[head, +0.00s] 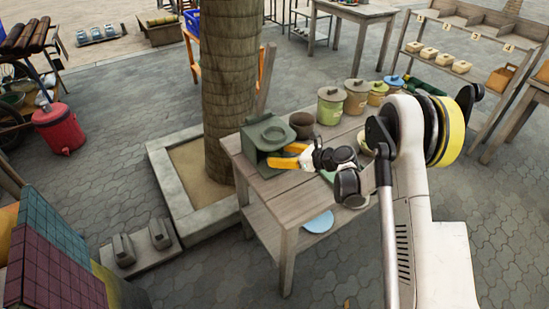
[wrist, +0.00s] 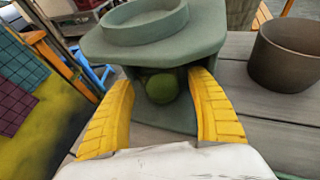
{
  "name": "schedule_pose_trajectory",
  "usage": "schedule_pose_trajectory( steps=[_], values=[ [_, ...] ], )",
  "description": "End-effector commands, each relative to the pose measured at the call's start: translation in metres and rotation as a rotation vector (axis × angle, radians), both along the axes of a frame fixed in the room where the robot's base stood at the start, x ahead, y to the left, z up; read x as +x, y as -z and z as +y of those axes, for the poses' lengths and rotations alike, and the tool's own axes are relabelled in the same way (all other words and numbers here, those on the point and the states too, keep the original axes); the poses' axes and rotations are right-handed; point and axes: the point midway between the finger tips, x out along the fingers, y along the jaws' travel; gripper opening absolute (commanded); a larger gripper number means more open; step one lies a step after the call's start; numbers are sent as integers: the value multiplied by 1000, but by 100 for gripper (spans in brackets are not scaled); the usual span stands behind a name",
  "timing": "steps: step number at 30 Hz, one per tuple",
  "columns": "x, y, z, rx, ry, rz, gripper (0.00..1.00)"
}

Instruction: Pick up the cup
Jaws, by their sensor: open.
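My gripper (head: 284,156) is open over the wooden table, its yellow fingers pointing at a grey-green stand (head: 258,141) with a round raised rim on top. In the wrist view, the fingertips of my gripper (wrist: 162,82) are spread at the front of the stand (wrist: 205,32). A small rounded green object (wrist: 162,88) sits in the stand's recess, between the fingertips; I cannot tell whether it is a cup. A dark brown, open-topped cup-like vessel (wrist: 288,58) stands to the right of the stand, apart from the fingers. It also shows in the head view (head: 302,124).
Several lidded canisters, including a green one (head: 330,107), line the table's back edge. A tree trunk (head: 230,90) rises behind the table (head: 275,178). A blue disc (head: 318,222) lies on the lower shelf.

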Motion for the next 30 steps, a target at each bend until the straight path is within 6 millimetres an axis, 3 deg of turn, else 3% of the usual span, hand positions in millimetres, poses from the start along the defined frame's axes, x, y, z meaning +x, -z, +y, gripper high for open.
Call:
schedule_pose_trajectory(
  steps=[4, 11, 15, 16, 30],
  values=[
    [11, 12, 18, -1, -2, 0, 67],
    [14, 11, 21, -1, 0, 0, 67],
    [14, 11, 21, -1, 0, 0, 28],
    [14, 11, 21, -1, 0, 0, 23],
    [15, 3, 20, 0, -1, 0, 23]
  ],
)
